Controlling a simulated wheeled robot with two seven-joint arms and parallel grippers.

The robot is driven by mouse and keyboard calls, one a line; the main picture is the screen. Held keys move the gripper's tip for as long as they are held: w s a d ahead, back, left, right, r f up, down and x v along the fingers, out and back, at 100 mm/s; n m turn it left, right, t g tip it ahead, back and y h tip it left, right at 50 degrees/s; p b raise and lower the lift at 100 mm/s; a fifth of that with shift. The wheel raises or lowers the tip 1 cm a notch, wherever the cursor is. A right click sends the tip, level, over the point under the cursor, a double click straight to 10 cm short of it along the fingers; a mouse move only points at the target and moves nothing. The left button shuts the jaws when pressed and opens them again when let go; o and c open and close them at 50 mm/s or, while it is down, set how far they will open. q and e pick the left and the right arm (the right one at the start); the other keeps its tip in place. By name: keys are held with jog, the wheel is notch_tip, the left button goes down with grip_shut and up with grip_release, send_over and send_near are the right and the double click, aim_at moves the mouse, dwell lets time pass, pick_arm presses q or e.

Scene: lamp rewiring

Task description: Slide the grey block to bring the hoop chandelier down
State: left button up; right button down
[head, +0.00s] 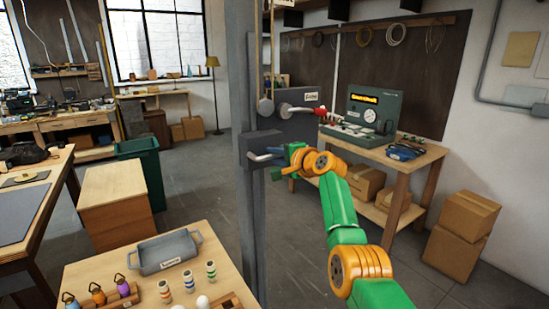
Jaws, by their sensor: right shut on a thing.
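The grey block (261,143) sits on a tall grey post (241,75) in the middle of the view. A pale bar handle (260,157) sticks out from its front. My right gripper (283,158), on a green and orange arm, reaches in from the lower right and is shut on the handle of the grey block. The fingertips are small and partly hidden against the block. The hoop chandelier is not in view. My left gripper is not in view.
A workbench (392,161) with a green tester (377,108) stands behind. A wooden table (115,268) with a grey tray (166,252) is at the lower left.

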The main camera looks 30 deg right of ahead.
jog(key=shift+r, duration=0.4)
jog(key=c, duration=1.2)
grip_release()
jog(key=o, duration=0.4)
jog(key=shift+a, duration=0.1)
jog(key=shift+f, duration=0.1)
jog(key=shift+s+f+b, duration=0.1)
jog(key=shift+s+b, duration=0.15)
jog(key=shift+b, duration=0.2)
jog(key=b+v, duration=0.4)
jog(key=v, duration=0.2)
jog(key=shift+s+r+b, duration=0.25)
jog(key=shift+s+b, duration=0.05)
jog(key=shift+b, duration=0.05)
